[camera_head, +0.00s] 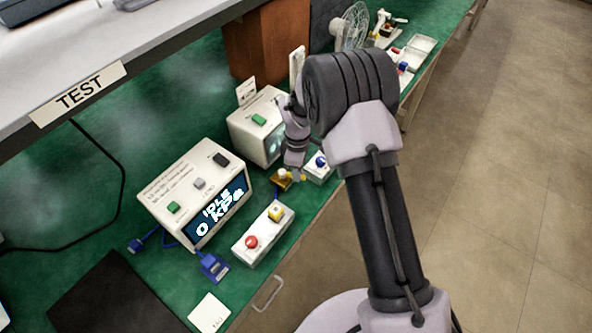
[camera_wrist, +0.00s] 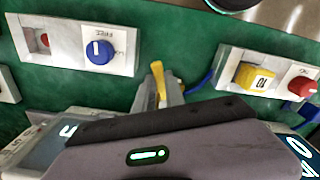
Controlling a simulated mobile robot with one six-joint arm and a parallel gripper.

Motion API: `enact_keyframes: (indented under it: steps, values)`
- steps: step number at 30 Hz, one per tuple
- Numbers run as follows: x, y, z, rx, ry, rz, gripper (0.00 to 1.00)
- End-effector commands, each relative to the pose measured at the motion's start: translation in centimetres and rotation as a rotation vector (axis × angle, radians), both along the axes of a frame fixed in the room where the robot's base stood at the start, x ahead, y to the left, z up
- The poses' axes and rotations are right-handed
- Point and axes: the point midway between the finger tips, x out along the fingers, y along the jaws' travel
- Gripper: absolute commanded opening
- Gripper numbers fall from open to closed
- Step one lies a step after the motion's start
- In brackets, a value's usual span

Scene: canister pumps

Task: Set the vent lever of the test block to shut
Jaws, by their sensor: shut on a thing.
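The test block (camera_head: 281,184) is a small brass-coloured piece on the green bench, with a pale round top and a blue tube (camera_head: 276,194) running from it. My gripper (camera_head: 294,176) is right at it, pointing down. In the wrist view my gripper's grey fingers (camera_wrist: 167,93) are shut on a yellow lever (camera_wrist: 157,78), which sticks up past the fingertips. The block's body is mostly hidden behind my gripper in that view, so I cannot read any lever markings.
A white box with a red knob and a yellow knob (camera_head: 275,213) stands nearer. A box with a blue knob (camera_head: 320,162) stands just beyond. The pump unit (camera_head: 190,190) reads "IDLE 0 kPa", with a second unit (camera_head: 258,128) behind it. The bench edge is close on the right.

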Motion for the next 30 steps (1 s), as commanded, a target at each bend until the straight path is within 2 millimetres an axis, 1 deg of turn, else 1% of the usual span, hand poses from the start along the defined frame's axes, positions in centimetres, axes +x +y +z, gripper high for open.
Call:
enact_keyframes:
  steps: [4, 10, 26, 27, 29, 30]
  values:
    - [0.36, -0.07, 0.14, 0.001, -0.001, 0.069, 0.0]
    - [0.68, -0.11, 0.09, 0.0, -0.002, 0.128, 0.0]
    - [0.78, -0.13, 0.03, 0.001, -0.002, 0.153, 0.0]
    - [0.78, -0.13, 0.03, 0.001, -0.002, 0.153, 0.16]
    - [0.78, -0.13, 0.03, 0.001, -0.002, 0.153, 0.28]
    - [0.78, -0.13, 0.03, 0.001, -0.002, 0.153, 0.36]
